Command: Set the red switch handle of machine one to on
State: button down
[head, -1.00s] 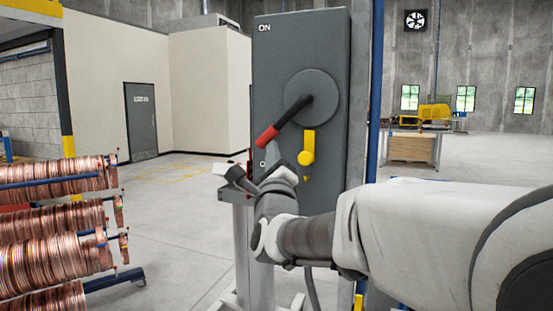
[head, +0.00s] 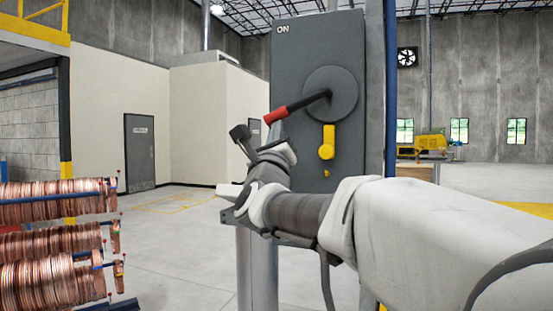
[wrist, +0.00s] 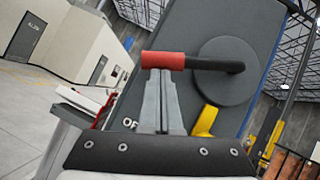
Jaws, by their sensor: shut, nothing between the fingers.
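The switch box of machine one (head: 300,60) is a tall grey panel with "ON" lettered at its top left. Its switch has a round grey hub (head: 345,80) and a black lever ending in a red handle (head: 276,117). The lever points left and somewhat down from the hub. My gripper (head: 277,130) is just under the red handle. In the wrist view, the shut fingers (wrist: 164,82) reach up to the underside of the red handle (wrist: 163,60), appearing to touch it, with nothing between them. "OFF" is partly hidden behind the fingers.
A yellow latch (head: 328,142) hangs below the hub, right of my gripper. A grey post (head: 257,270) stands below my gripper. Racks of copper coils (head: 50,245) stand at the left. Open floor lies between the racks and the post.

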notch_tip(320, 180, up, 14)
jog(key=a+m+g+h+p, duration=0.1)
jog(key=m+g+h+p, duration=0.1)
jog(key=m+g+h, duration=0.5)
jog(key=shift+w+a+m+h+p, duration=0.25)
jog(key=shift+m+h, duration=2.85)
jog(key=shift+m, duration=4.1)
jog(key=shift+d+r, duration=0.1)
jog(key=shift+d, duration=0.1)
